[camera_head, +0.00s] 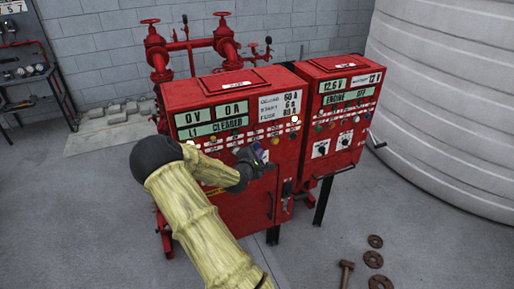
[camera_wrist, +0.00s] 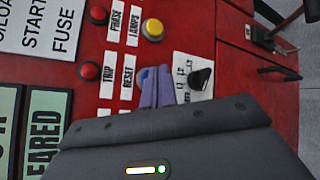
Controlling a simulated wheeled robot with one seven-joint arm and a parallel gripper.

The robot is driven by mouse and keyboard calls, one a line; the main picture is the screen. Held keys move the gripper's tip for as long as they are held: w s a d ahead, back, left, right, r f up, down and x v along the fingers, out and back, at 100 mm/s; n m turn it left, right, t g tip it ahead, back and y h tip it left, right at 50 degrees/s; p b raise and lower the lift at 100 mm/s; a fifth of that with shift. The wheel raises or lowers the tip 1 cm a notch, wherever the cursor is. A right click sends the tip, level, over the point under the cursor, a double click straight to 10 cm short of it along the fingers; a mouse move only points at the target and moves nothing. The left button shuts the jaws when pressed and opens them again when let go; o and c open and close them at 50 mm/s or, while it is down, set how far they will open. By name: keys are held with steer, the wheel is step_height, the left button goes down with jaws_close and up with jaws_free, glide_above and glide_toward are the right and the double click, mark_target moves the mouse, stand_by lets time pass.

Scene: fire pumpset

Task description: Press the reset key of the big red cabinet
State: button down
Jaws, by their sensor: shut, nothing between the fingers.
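The big red cabinet (camera_head: 190,95) stands at the left of the pair, with displays reading 0V, 0A and CLEARED. I cannot tell whether the fingertips touch the panel.
A yellow button (camera_wrist: 152,29), red buttons (camera_wrist: 90,71) and a black rotary switch (camera_wrist: 201,78) are close to the fingers. A second red cabinet (camera_head: 345,105) stands to the right. Red pipes and valves (camera_head: 190,45) rise behind.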

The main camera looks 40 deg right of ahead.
stand_by(0.7)
steer(key=shift+w+d, duration=0.1)
steer(key=shift+w, duration=0.3)
steer(key=shift+w+d, duration=0.1)
steer(key=shift+w, duration=0.3)
stand_by(0.7)
steer(key=shift+s+a, duration=0.2)
steer(key=shift+s, duration=0.6)
steer(key=shift+s+a, duration=0.2)
steer(key=shift+s, duration=0.6)
steer(key=shift+s+a, duration=0.2)
steer(key=shift+s, duration=0.65)
steer(key=shift+s+a, duration=0.2)
steer(key=shift+s, duration=0.6)
